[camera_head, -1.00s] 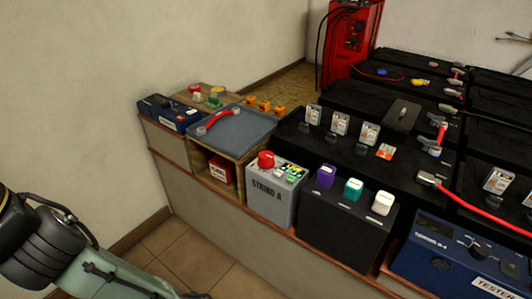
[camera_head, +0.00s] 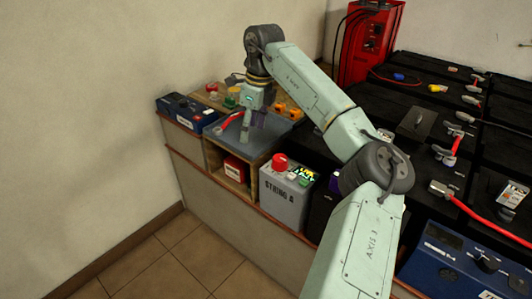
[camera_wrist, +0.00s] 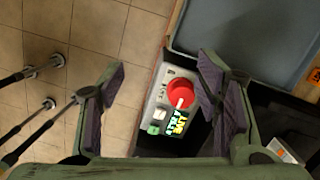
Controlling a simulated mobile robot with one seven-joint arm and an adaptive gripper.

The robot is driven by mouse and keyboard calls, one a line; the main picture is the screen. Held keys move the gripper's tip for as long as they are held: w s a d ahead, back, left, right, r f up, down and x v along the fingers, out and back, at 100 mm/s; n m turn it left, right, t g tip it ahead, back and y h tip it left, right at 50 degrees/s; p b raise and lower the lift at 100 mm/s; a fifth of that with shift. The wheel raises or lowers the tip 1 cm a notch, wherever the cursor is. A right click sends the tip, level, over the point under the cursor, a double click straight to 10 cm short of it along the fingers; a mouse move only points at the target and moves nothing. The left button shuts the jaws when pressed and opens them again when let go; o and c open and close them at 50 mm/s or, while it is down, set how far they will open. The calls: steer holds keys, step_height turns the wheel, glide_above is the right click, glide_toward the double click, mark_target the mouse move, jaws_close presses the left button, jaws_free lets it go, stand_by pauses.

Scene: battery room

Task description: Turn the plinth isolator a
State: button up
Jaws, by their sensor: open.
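The plinth isolator is a grey box (camera_head: 283,203) marked STRING A, with a red knob (camera_head: 280,162) on top. In the wrist view the red knob (camera_wrist: 181,93) lies below and between the fingers, nearer the right one, and carries a pale bar. Small buttons and a bright green and yellow label sit beside it on the box top (camera_wrist: 160,92). My gripper (camera_head: 250,128) is open and empty above the blue-grey mat, left of and behind the knob in the head view. In the wrist view my gripper (camera_wrist: 162,88) shows both purple-padded fingers spread apart, not touching the knob.
The blue-grey mat (camera_head: 265,138) holds a red-handled tool (camera_head: 229,121). A blue unit (camera_head: 186,112) stands at the left end and a red box (camera_head: 236,168) in the shelf below. Black batteries with red cables fill the right. Tiled floor is clear in front.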

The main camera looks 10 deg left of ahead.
steer(key=m+h, duration=0.1)
steer(key=h, duration=0.1)
glide_above(280, 158)
step_height(280, 158, down, 10)
steer(key=shift+f+p, duration=0.1)
steer(key=shift+p, duration=0.5)
steer(key=shift+c, duration=0.4)
steer(key=c, duration=1.1)
